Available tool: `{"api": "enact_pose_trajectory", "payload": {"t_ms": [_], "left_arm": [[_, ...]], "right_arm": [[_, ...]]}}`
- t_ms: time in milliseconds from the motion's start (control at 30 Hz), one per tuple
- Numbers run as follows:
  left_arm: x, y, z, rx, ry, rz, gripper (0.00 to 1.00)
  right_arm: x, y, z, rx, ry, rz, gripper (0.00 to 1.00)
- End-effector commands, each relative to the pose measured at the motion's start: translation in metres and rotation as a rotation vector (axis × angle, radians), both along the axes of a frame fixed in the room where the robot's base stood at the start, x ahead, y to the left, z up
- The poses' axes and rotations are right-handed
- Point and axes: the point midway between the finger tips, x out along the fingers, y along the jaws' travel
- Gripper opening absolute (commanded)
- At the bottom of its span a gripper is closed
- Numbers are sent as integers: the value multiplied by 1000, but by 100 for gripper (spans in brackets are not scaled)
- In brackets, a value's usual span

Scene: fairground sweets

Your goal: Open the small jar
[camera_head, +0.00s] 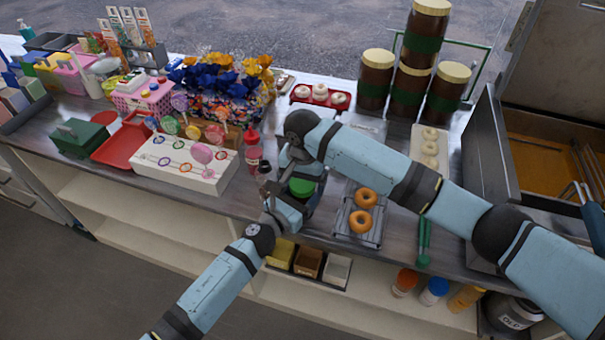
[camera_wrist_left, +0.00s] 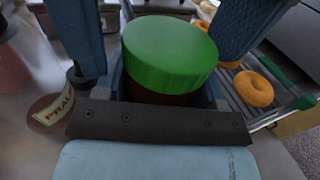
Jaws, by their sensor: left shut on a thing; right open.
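The small jar has a green lid (camera_head: 301,187); in the left wrist view the lid (camera_wrist_left: 170,52) sits on a dark brown body (camera_wrist_left: 150,93). My left gripper (camera_head: 290,204) is shut around the jar's body, below the lid, near the counter's front edge. My right gripper (camera_head: 294,165) is above the jar, pointing down. In the left wrist view its blue fingers stand apart on either side of the lid, with gaps visible. The jar's lower part is hidden by my left gripper.
A red squeeze bottle (camera_head: 253,152) stands left of the jar. A rack with two doughnuts (camera_head: 361,209) lies to the right. A white lollipop stand (camera_head: 180,168) is further left. Tall brown jars (camera_head: 376,80) stand behind. A round item labelled "PRAL" (camera_wrist_left: 50,110) is close by.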

Motion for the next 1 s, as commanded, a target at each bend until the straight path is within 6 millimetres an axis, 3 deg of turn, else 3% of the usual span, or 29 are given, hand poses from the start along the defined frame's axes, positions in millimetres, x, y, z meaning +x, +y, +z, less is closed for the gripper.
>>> {"api": "enact_pose_trajectory", "payload": {"t_ms": [200, 433, 533, 567, 667, 1000], "left_arm": [[0, 0, 0, 0, 0, 0, 0], [0, 0, 0, 0, 0, 0, 0], [0, 0, 0, 0, 0, 0, 0], [0, 0, 0, 0, 0, 0, 0], [0, 0, 0, -1, 1, 0, 0], [0, 0, 0, 0, 0, 0, 0]], "right_arm": [[0, 0, 0, 0, 0, 0, 88], [0, 0, 0, 0, 0, 0, 36], [0, 0, 0, 0, 0, 0, 36], [0, 0, 0, 0, 0, 0, 68], [0, 0, 0, 0, 0, 0, 89], [0, 0, 4, 1, 0, 0, 89]]}}
